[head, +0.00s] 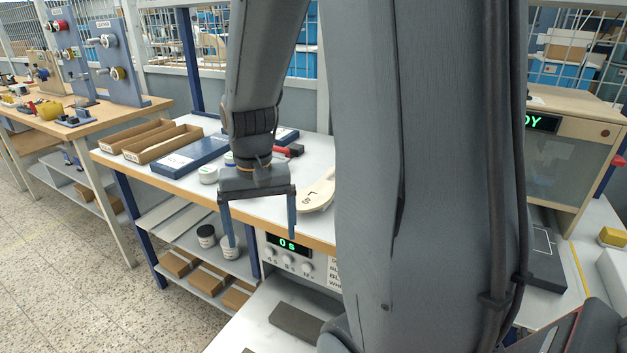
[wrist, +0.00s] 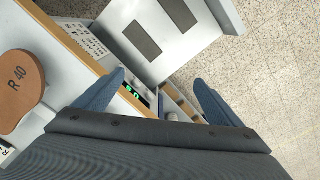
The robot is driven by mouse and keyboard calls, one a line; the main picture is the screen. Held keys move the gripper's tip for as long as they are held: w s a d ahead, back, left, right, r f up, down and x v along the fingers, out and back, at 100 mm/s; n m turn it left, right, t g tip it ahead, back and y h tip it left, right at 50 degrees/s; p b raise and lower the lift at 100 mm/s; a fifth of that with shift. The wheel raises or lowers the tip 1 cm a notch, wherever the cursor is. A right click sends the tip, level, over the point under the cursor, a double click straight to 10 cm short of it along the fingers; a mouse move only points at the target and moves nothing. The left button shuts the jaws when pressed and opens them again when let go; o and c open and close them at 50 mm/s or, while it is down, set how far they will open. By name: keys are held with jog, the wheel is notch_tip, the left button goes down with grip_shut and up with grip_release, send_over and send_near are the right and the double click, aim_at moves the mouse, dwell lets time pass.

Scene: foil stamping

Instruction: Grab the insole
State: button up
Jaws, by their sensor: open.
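A cream insole (head: 318,195) marked with an L lies on the white tabletop in the head view, just right of my gripper; my arm hides part of it. In the wrist view a brown insole (wrist: 20,92) marked "R 40" lies at the left edge on a white surface; I cannot make it out in the head view. My gripper (head: 261,240) points down with its two fingers wide apart and nothing between them. It is at the table's front edge, left of the cream insole. It also shows in the wrist view (wrist: 160,77).
A blue box (head: 195,155), cardboard trays (head: 165,143) and small jars (head: 208,174) stand on the table behind and left of my gripper. A control box with a green "0 s" display (head: 288,246) sits below the tabletop. A lower shelf (head: 205,240) holds boxes.

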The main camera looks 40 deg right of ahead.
aim_at(312, 196)
jog(key=w+d+r+m+p, duration=0.1)
jog(key=w+d+r+m, duration=0.1)
jog(key=d, duration=0.3)
jog(key=w+d+r+m+p, duration=0.1)
jog(key=w+d+r+m, duration=0.1)
jog(key=d, duration=0.4)
jog(key=w+d+r+m+p, duration=0.2)
jog(key=d+r+m, duration=0.1)
jog(key=d, duration=0.3)
jog(key=shift+w+m, duration=0.2)
jog(key=shift+m, duration=0.5)
jog(key=shift+w+d+r+m+p, duration=0.1)
jog(key=shift+d+m+p, duration=0.3)
jog(key=shift+d, duration=0.85)
jog(key=shift+f, duration=0.85)
jog(key=f, duration=0.2)
jog(key=f+p, duration=0.2)
jog(key=f, duration=0.1)
jog(key=shift+a+f, duration=0.35)
jog(key=c, duration=1.2)
jog(key=shift+o, duration=0.2)
